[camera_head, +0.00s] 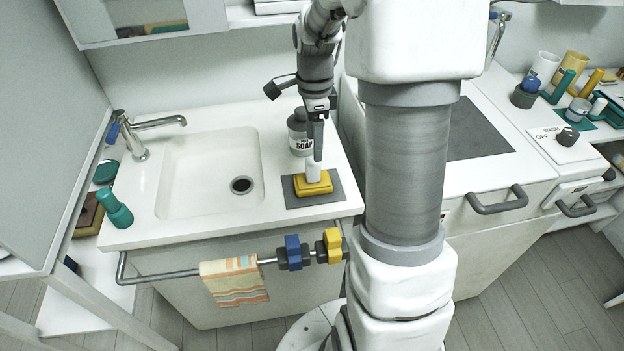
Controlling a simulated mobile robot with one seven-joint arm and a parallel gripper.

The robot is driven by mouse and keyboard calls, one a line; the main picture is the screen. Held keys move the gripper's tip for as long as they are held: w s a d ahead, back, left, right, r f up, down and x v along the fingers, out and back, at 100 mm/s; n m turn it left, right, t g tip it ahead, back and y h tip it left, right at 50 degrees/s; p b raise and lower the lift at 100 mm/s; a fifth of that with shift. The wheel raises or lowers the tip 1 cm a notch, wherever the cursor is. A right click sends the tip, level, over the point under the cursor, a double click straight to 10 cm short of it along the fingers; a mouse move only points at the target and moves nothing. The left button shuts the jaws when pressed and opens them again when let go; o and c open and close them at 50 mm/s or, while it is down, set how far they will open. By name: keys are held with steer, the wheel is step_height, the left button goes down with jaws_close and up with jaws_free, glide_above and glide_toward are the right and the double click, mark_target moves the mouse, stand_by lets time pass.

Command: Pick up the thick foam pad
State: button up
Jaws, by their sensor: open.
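A thick yellow pad (317,187), which looks like the foam pad, lies flat on a dark grey mat (338,193) on the counter to the right of the sink. My gripper (314,172) points down right over the pad. Its pale fingertip end overlaps the pad's top in the picture. The fingers are open, but I see them nearly edge-on. I cannot tell whether they touch the pad or stand on either side of it. The far part of the pad is hidden behind the gripper.
A grey soap bottle (299,134) stands close behind my gripper. The sink basin (208,178) and faucet (140,135) are to the left. A rail (180,274) with a striped towel (234,280) runs along the counter front.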

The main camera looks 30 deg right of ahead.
mark_target(313, 170)
step_height(313, 170, down, 10)
steer(key=shift+w+a+r+b, duration=0.1)
steer(key=shift+a+b, duration=0.05)
steer(key=shift+b, duration=0.7)
jaws_close()
